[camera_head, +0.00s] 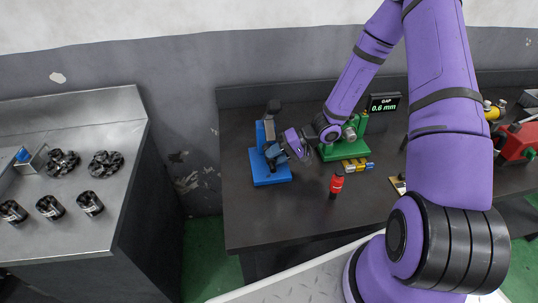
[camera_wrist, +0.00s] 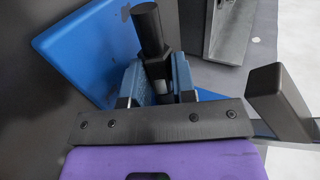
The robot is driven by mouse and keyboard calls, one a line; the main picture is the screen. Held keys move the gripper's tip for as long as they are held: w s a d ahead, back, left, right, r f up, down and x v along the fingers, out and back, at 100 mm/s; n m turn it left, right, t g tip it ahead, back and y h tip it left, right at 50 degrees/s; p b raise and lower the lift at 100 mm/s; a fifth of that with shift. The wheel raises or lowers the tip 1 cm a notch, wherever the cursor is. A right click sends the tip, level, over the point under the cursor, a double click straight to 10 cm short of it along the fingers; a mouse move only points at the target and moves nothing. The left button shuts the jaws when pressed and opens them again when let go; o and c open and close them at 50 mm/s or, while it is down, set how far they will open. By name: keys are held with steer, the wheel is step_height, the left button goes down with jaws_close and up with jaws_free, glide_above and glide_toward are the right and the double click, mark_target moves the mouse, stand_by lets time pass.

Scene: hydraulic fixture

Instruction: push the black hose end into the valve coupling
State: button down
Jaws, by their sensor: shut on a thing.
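A blue fixture (camera_head: 270,172) stands at the left of the dark bench, with a dark upright part at its top. My gripper (camera_head: 284,151) is close against its right side, shut on a dark piece that I take for the black hose end; the grip itself is largely hidden. In the wrist view, the blue fixture (camera_wrist: 88,50) lies beyond my gripper's dark plate, and a black cylinder (camera_wrist: 149,28) rises at its middle. I cannot make out the valve coupling or whether the hose end is seated in it.
A green fixture (camera_head: 343,156) stands right of the blue one, with a display (camera_head: 384,106) reading GAP 0.6 mm. Small yellow and blue blocks (camera_head: 356,164) and a red-and-black part (camera_head: 336,184) lie nearby. The bench's front left is clear. A left table (camera_head: 60,190) holds several black parts.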

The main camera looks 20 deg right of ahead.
steer(key=shift+s+a, duration=0.2)
steer(key=shift+s, duration=0.85)
steer(key=shift+s+a, duration=0.2)
steer(key=shift+s, duration=0.8)
steer(key=shift+s, duration=0.4)
steer(key=c, duration=1.6)
jaws_free()
steer(key=shift+c, duration=0.7)
steer(key=shift+a, duration=0.15)
